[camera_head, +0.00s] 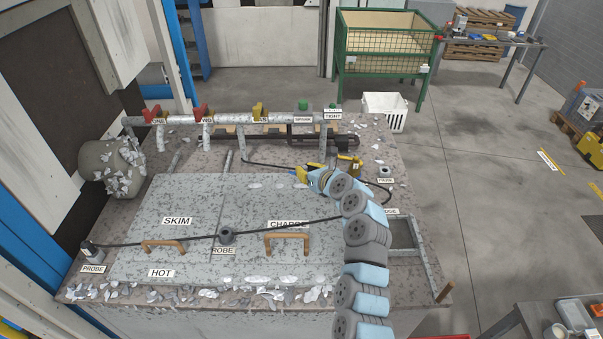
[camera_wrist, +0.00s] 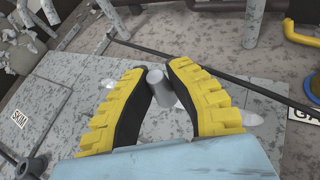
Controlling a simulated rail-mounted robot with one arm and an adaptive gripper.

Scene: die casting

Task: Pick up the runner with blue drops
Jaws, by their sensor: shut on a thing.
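My gripper (camera_wrist: 157,76) shows in the wrist view with two yellow fingers and black inner pads. It is shut on a short, smooth grey cylindrical piece (camera_wrist: 158,90). The piece's lower part is hidden, and I see no blue drops on it. I cannot tell whether it is part of a runner. In the head view my gripper (camera_head: 301,174) is small and yellow, over the back edge of the furnace cover plate. The held piece cannot be made out there. No runner with blue drops can be made out in either view.
The cover plate (camera_head: 190,200) has brown handles (camera_head: 287,238) and a long dark probe rod (camera_head: 160,240) across it. Behind it runs a raised pipe (camera_head: 232,118) with coloured valves. A white crate (camera_head: 384,110) stands behind the table. Metal flakes litter the edges.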

